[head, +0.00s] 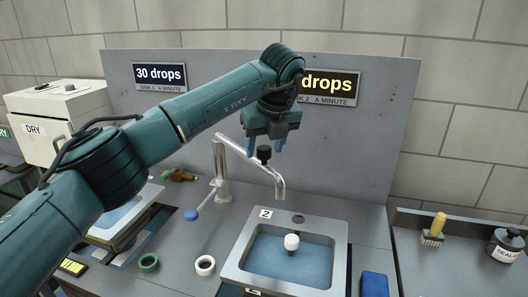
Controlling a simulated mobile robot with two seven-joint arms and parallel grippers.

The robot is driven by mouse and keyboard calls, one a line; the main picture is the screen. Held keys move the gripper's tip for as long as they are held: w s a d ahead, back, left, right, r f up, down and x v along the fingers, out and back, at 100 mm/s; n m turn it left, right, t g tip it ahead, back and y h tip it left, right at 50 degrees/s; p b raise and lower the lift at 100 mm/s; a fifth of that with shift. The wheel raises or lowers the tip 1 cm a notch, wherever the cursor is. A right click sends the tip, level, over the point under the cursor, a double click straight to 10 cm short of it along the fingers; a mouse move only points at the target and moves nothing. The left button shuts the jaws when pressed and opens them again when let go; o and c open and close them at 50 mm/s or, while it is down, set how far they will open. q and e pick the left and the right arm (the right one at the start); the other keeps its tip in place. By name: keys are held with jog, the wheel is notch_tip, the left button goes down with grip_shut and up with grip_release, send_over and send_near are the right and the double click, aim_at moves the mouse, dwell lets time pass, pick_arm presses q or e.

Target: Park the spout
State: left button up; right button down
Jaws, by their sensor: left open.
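The metal spout (250,160) runs from its upright post down to the right and ends in a bent tip over the left-rear part of sink 2 (340,255). A black knob (264,154) stands on the spout. My left gripper (266,148) is open and points down, its blue fingertips on either side of the knob in the picture. I cannot tell whether they touch it. Sink 2 holds bluish water and a white-topped plug-like piece (291,242). My right gripper is out of view.
A green ring (149,262) and a white ring (205,265) lie left of sink 2. A blue block (374,284) lies at its right. A brush (434,230) and a jar (507,245) stand farther right. My left arm partly hides sink 1 (152,194) and the back panel (370,110).

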pick_arm(q)
jog(key=b+v, duration=0.1)
jog(key=v, duration=1)
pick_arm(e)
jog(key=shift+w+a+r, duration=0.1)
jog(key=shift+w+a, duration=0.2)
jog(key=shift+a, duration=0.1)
